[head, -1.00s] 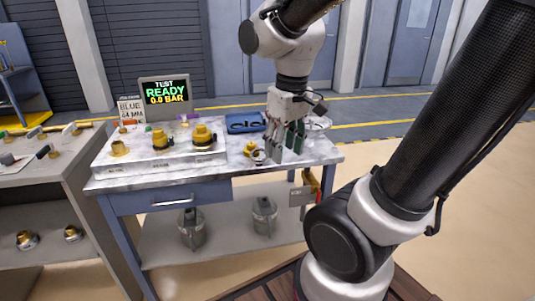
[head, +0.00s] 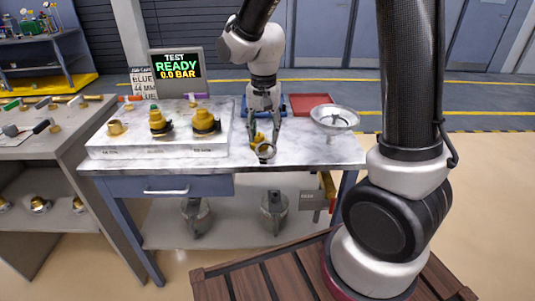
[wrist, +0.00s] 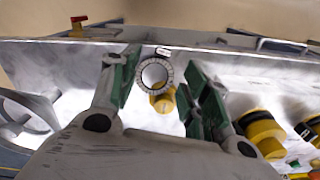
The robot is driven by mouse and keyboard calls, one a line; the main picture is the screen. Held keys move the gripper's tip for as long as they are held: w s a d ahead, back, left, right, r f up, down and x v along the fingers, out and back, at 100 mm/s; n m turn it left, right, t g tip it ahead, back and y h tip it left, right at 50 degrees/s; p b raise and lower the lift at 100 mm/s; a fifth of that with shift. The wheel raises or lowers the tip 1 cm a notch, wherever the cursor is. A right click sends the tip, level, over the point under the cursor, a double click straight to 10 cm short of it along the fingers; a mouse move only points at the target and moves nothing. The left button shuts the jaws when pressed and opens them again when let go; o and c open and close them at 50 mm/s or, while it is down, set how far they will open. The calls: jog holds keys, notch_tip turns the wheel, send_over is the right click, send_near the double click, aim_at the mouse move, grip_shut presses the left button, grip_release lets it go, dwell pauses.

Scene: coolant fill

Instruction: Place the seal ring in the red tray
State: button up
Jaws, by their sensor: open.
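The seal ring (head: 265,151) is a small grey metal ring near the front edge of the marble tabletop. It sits close by a yellow fitting (head: 257,140); I cannot tell whether they touch. In the wrist view the ring (wrist: 154,72) shows between my fingers, with the yellow fitting (wrist: 163,101) behind its lower edge. My gripper (head: 265,139) points down over the ring, open, its green-padded fingers on either side, gripping nothing. In the wrist view my gripper (wrist: 163,62) spans the ring with gaps. The red tray (head: 309,102) lies at the table's back, right of my gripper; its inside is mostly hidden.
A blue tray (head: 289,109) is partly hidden behind my gripper. A metal funnel bowl (head: 335,117) stands at the right. A raised block (head: 130,148) at the left carries several brass and yellow fittings, with a test screen (head: 176,72) behind. The right front tabletop is clear.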

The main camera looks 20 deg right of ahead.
aim_at(263, 156)
jog(key=f, duration=0.7)
jog(key=shift+s+a+f, duration=0.1)
jog(key=shift+a+f, duration=0.2)
jog(key=shift+f, duration=0.1)
jog(key=c, duration=0.9)
